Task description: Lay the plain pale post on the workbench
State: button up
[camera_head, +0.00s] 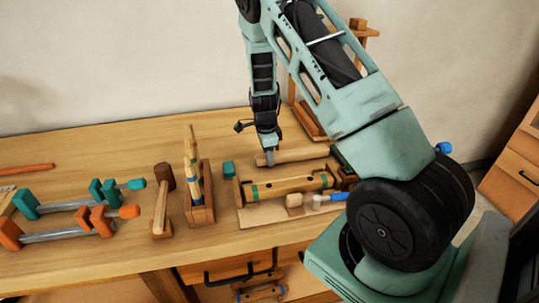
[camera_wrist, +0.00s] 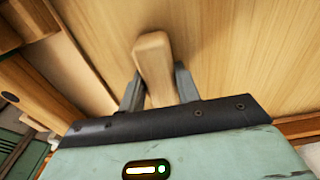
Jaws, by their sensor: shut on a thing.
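The plain pale post (camera_head: 300,155) is held level, low over the back part of the workbench (camera_head: 100,160), behind a tool tray. I cannot tell whether it touches the bench top. My gripper (camera_head: 268,160) points down and is shut on the post near its left end. In the wrist view the post (camera_wrist: 152,60) shows end-on between the two fingers of my gripper (camera_wrist: 158,90), with bare wood beyond it. My arm hides part of the area to the right of the post.
The wooden tray (camera_head: 262,215) holds a banded post (camera_head: 285,186), just in front of the pale post. A pencil holder (camera_head: 203,212), a mallet (camera_head: 160,212) and clamps (camera_head: 75,207) stand to the left. A wooden stand (camera_head: 305,118) rises behind.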

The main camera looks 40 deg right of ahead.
jog(key=shift+f, duration=0.25)
dwell(0.3)
jog(key=o, duration=1.5)
jog(key=shift+c, duration=0.2)
jog(key=shift+r+p, duration=2.8)
jog(key=shift+r, duration=0.7)
